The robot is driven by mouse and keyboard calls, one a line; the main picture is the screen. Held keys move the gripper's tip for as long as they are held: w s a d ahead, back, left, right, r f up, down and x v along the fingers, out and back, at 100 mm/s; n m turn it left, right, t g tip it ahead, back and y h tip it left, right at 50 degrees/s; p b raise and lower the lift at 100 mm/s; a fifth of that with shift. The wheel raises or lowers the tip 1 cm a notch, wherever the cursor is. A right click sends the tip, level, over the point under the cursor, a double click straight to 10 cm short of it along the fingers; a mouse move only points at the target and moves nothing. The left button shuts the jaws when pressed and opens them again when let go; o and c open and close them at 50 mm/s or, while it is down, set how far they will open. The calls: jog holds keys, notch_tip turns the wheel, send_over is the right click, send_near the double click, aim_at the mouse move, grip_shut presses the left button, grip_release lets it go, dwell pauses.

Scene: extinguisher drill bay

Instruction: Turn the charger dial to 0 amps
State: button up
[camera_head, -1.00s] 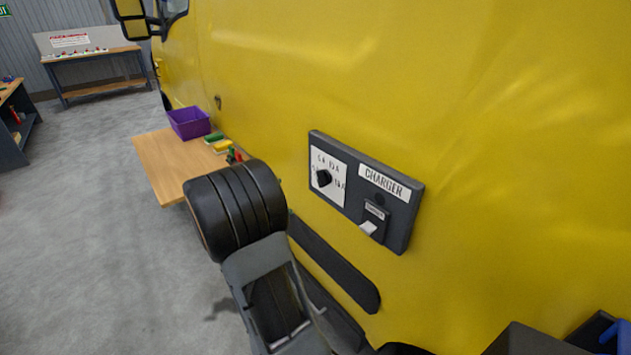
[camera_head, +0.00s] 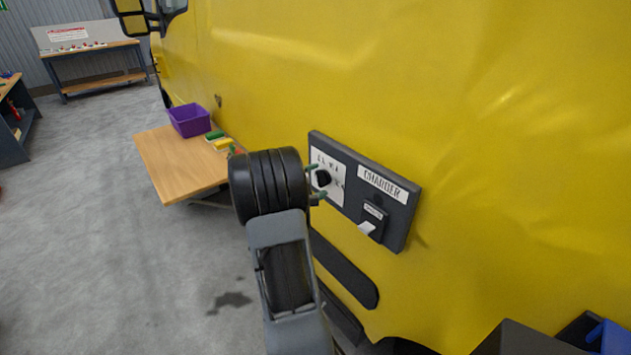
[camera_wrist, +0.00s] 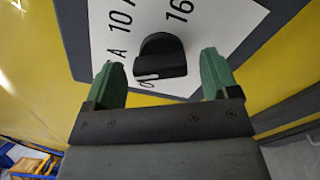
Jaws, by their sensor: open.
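The charger panel (camera_head: 395,222) is a dark box on the yellow vehicle side, with a CHARGER label and a white dial plate. The black dial (camera_head: 323,178) sits on that plate. In the wrist view the dial (camera_wrist: 162,55) shows with printed 10 A and 16 around it; its exact setting is hard to read. My gripper (camera_head: 316,182) is open at the panel, its green fingertips on either side of the dial. In the wrist view my gripper (camera_wrist: 160,82) has the dial between and just beyond its fingers, with gaps at both sides. A switch with a white lever (camera_head: 367,228) sits lower right.
A wooden table (camera_head: 175,165) with a purple bin (camera_head: 189,120) and small coloured items stands left of my arm. A workbench (camera_head: 95,62) is at the far back. A dark box with a blue item (camera_head: 612,338) is at lower right.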

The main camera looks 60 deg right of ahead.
jog(key=shift+c, duration=0.5)
jog(key=c, duration=0.8)
jog(key=n, duration=0.6)
jog(key=shift+p, duration=0.4)
jog(key=n+p, duration=0.2)
jog(key=n, duration=0.3)
jog(key=shift+w+n, duration=0.1)
jog(key=shift+n, duration=0.3)
jog(key=o, duration=0.9)
